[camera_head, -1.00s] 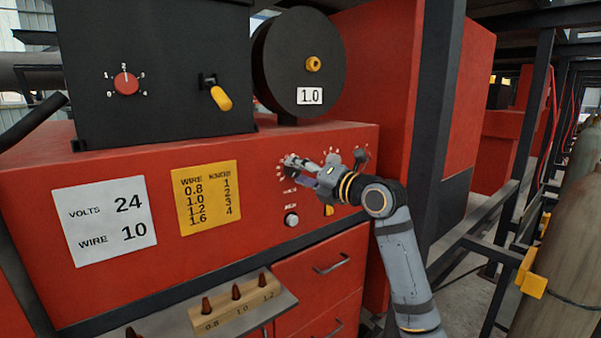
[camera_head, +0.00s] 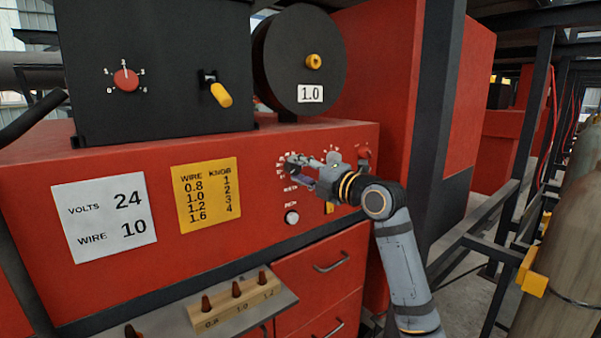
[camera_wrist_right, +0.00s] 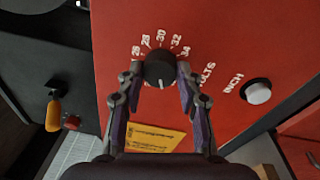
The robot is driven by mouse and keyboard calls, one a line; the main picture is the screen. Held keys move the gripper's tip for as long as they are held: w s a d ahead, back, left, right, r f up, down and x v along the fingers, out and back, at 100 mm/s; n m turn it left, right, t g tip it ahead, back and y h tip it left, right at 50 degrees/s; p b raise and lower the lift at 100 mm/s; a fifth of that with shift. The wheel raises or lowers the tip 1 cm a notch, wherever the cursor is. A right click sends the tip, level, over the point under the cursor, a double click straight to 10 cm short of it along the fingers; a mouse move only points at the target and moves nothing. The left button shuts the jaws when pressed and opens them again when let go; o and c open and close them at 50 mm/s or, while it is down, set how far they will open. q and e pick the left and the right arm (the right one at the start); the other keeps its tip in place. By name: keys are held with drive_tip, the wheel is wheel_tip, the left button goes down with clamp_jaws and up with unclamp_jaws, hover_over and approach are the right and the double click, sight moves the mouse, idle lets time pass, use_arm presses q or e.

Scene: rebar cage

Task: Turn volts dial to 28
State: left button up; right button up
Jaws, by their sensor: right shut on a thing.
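The volts dial (camera_wrist_right: 160,68) is a round black knob on the red panel, with white numbers from the twenties to 34 along its upper side in the right wrist view. A short white mark shows on its lower edge, away from the visible numbers. My right gripper (camera_head: 291,169) is at the dial, and in the wrist view its fingers (camera_wrist_right: 160,75) are shut on the dial from both sides. In the head view the gripper mostly hides the dial. My left gripper is not in view. A white card (camera_head: 104,219) reads VOLTS 24, WIRE 10.
A white INCH button (camera_head: 291,218) sits below the dial, and a red knob (camera_head: 364,153) is to its right. A yellow wire chart (camera_head: 207,197) is to the left. A wooden block (camera_head: 235,303) with several tips stands on a shelf below.

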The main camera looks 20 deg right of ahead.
drive_tip(key=m, duration=0.4)
drive_tip(key=shift+f+m+t, duration=0.1)
drive_tip(key=shift+m+t, duration=0.2)
drive_tip(key=shift+m, duration=0.1)
drive_tip(key=m, duration=0.4)
drive_tip(key=m+h+p, duration=0.1)
drive_tip(key=m, duration=0.4)
drive_tip(key=shift+a+t+p, duration=0.1)
drive_tip(key=shift+t+p, duration=0.2)
drive_tip(key=shift+p, duration=0.05)
drive_tip(key=m+p, duration=0.1)
drive_tip(key=m, duration=0.3)
drive_tip(key=shift+h+p, duration=0.3)
drive_tip(key=shift+p, duration=0.1)
drive_tip(key=m+p, duration=0.3)
drive_tip(key=m, duration=0.2)
drive_tip(key=shift+h, duration=0.4)
drive_tip(key=m+p, duration=0.1)
drive_tip(key=m, duration=0.1)
drive_tip(key=m+p, duration=0.1)
drive_tip(key=p, duration=0.1)
drive_tip(key=shift+a+r+m+h, duration=0.1)
drive_tip(key=shift+r+m+h, duration=0.1)
drive_tip(key=shift+m+h, duration=0.15)
drive_tip(key=m+p, duration=0.4)
drive_tip(key=shift+m, duration=0.25)
drive_tip(key=shift+s+f+m+p, duration=0.1)
drive_tip(key=shift+f+m+p, duration=0.05)
drive_tip(key=shift+m+p, duration=1.25)
